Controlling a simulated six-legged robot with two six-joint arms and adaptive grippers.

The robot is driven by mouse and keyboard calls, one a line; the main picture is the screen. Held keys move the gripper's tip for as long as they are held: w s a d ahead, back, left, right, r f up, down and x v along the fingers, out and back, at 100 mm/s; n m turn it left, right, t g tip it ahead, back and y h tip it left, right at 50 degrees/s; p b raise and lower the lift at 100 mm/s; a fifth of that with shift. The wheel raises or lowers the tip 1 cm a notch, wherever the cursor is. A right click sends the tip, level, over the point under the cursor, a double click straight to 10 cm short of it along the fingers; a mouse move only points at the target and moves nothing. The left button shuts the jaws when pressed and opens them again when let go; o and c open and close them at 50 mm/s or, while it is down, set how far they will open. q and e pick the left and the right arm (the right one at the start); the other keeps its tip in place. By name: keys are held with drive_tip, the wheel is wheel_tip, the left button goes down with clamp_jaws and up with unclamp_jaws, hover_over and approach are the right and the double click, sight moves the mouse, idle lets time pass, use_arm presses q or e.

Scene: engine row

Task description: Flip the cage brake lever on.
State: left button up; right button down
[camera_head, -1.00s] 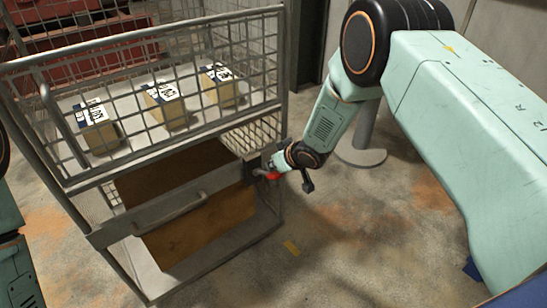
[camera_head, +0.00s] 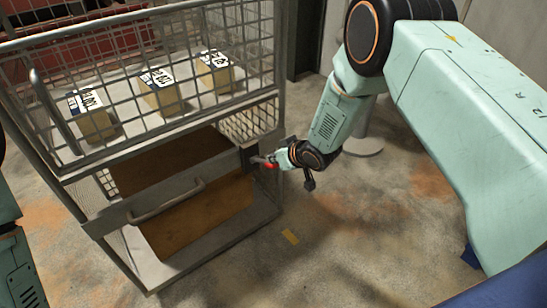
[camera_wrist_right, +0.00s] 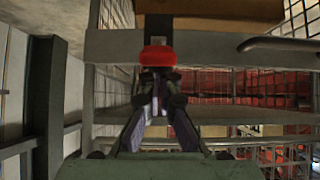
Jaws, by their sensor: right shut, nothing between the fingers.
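The wire cage (camera_head: 180,190) stands on the left in the head view. Its brake lever has a red tip (camera_head: 270,163) and sits on a dark bracket (camera_head: 249,158) at the cage's right front corner. The red tip also shows in the right wrist view (camera_wrist_right: 157,56), in front of a grey cage bar. My right gripper (camera_head: 275,160) is beside the red tip. In the right wrist view its fingers (camera_wrist_right: 157,88) are shut, with nothing held, just below the red tip; I cannot tell whether they touch it. My left gripper is out of view.
Several small labelled boxes (camera_head: 162,92) sit on the cage's upper shelf. A grey handle (camera_head: 167,205) crosses the cage front. A grey post with a round base (camera_head: 363,147) stands behind my right arm.

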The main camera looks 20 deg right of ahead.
drive_tip(key=shift+s+d+f+t+b, duration=0.15)
drive_tip(key=shift+s+f+t+b, duration=0.2)
drive_tip(key=shift+f+b, duration=0.25)
wheel_tip(320, 180, down, 8)
drive_tip(key=s+t+y+b, duration=0.1)
drive_tip(key=t+b, duration=0.3)
drive_tip(key=b, duration=0.4)
drive_tip(key=shift+s+d+f+y, duration=0.25)
drive_tip(key=shift+s+d+y, duration=0.15)
drive_tip(key=shift+s, duration=0.3)
